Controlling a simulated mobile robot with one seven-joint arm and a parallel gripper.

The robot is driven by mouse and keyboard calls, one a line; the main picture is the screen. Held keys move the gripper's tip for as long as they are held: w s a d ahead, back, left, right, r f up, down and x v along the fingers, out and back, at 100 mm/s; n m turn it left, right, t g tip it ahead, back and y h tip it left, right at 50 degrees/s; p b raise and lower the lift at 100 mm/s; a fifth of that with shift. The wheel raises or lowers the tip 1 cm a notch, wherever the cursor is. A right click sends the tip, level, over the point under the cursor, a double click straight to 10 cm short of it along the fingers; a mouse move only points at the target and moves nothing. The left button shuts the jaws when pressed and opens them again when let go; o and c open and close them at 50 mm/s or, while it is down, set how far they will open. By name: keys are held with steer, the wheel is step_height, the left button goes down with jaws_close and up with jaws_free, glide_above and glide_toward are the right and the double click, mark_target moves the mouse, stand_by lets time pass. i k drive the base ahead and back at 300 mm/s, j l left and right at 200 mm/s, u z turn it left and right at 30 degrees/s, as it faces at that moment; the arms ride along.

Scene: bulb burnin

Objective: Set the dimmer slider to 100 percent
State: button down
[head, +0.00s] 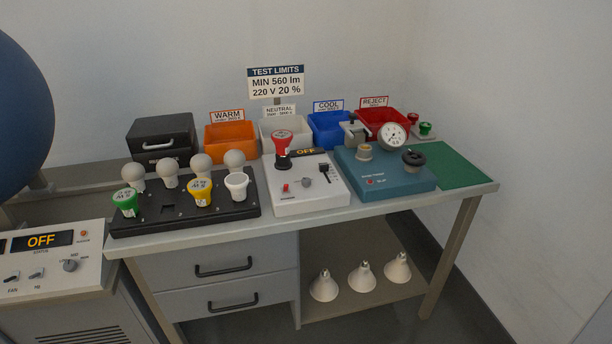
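A white control box (307,203) stands near the middle of the bench. On its right side is a small black slider (325,169), which looks like the dimmer, with faint scale marks beside it. Its exact setting is too small to read. The box's display (306,152) reads OFF. A grey knob (308,182) and a small red switch (285,187) are left of the slider. A red-based bulb (282,144) stands upright at the box's back left. My gripper is not in view.
A black rack (190,214) with several bulbs stands left of the box, and a teal device (385,182) with a gauge (392,136) stands right. Coloured bins line the back, including an orange bin (231,141). A large blue sphere (20,110) is at far left.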

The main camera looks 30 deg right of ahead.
mark_target(323, 167)
steer(key=i+z, duration=0.15)
steer(key=z, duration=0.25)
steer(key=i+j+z, duration=0.15)
steer(key=z, duration=0.2)
steer(key=i+j+z, duration=0.15)
steer(key=z, duration=0.25)
